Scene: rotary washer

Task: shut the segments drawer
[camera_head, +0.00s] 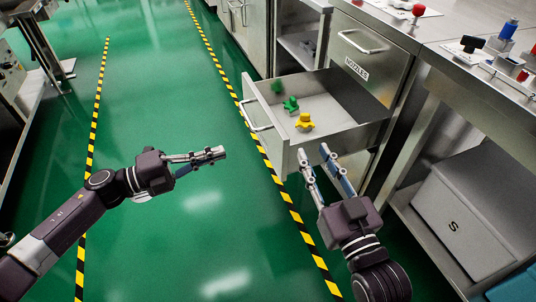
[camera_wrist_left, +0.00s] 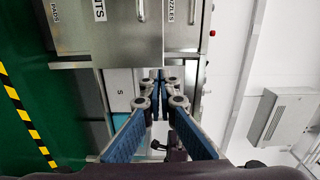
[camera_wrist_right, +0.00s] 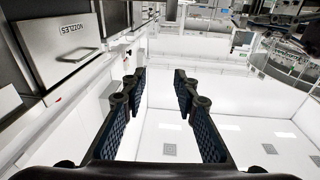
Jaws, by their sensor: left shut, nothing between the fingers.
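The open drawer (camera_head: 330,137) juts out from the cabinet in the head view. Its handle (camera_head: 257,116) is on the front panel at the left. A face ending in "NTS" (camera_wrist_left: 112,28) shows in the left wrist view; its full word is cut off. Green (camera_head: 291,104) and yellow (camera_head: 305,122) parts lie inside the drawer. My left gripper (camera_head: 222,153) is shut and empty, in front and to the left of the drawer, apart from it. My right gripper (camera_head: 313,151) is open and empty, close to the drawer's near side; contact cannot be told.
A closed drawer labelled NOZZLES (camera_head: 371,62) sits above the open one. A worktop (camera_head: 460,35) with small items runs along the right. A box marked S (camera_head: 460,217) stands on the lower shelf. Green floor (camera_head: 180,90) in front of the drawer is clear.

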